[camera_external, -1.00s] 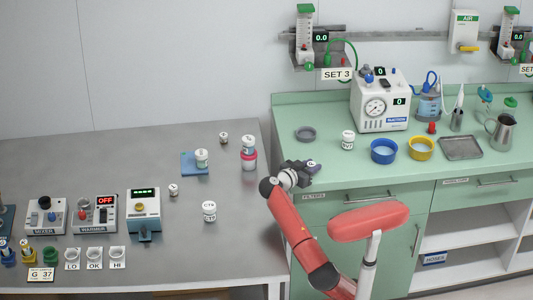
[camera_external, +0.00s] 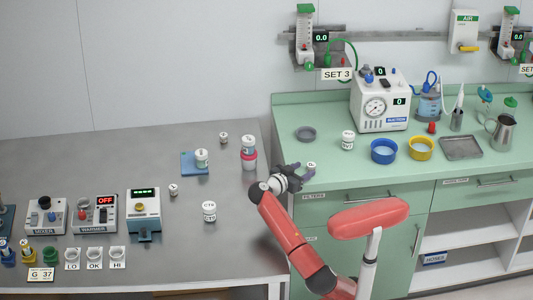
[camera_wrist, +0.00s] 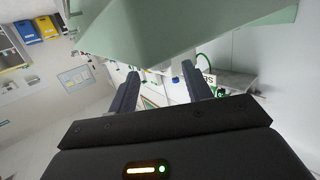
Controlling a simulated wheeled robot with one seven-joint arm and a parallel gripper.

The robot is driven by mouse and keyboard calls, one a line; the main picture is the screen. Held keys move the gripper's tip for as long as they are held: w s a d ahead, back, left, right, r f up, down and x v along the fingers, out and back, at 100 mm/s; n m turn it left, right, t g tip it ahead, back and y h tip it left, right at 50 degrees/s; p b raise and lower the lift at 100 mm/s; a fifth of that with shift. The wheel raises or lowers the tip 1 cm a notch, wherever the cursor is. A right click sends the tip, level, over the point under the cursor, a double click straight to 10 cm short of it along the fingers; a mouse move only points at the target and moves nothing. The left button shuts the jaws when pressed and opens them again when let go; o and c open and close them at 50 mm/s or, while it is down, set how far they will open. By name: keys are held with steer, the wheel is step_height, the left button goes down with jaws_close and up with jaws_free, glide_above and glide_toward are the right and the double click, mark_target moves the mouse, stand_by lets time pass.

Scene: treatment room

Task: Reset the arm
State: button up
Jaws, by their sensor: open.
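My gripper (camera_external: 306,172) is at the end of my red arm, near the front left edge of the green counter (camera_external: 330,189). In the wrist view its two dark fingers (camera_wrist: 160,92) stand apart with nothing held between them. The wrist view looks sideways across the room, with the green counter at its top. In the external view my arm is bent, with its upper link slanting from lower right up to the left.
A steel table (camera_external: 160,165) on the left holds jars, a blue pad and devices. A gap separates the table and counter.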

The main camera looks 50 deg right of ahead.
steer(key=shift+w+a+r, duration=0.1)
steer(key=shift+a, duration=0.55)
steer(key=shift+w+a+r, duration=0.1)
steer(key=shift+a, duration=0.55)
steer(key=shift+d, duration=0.1)
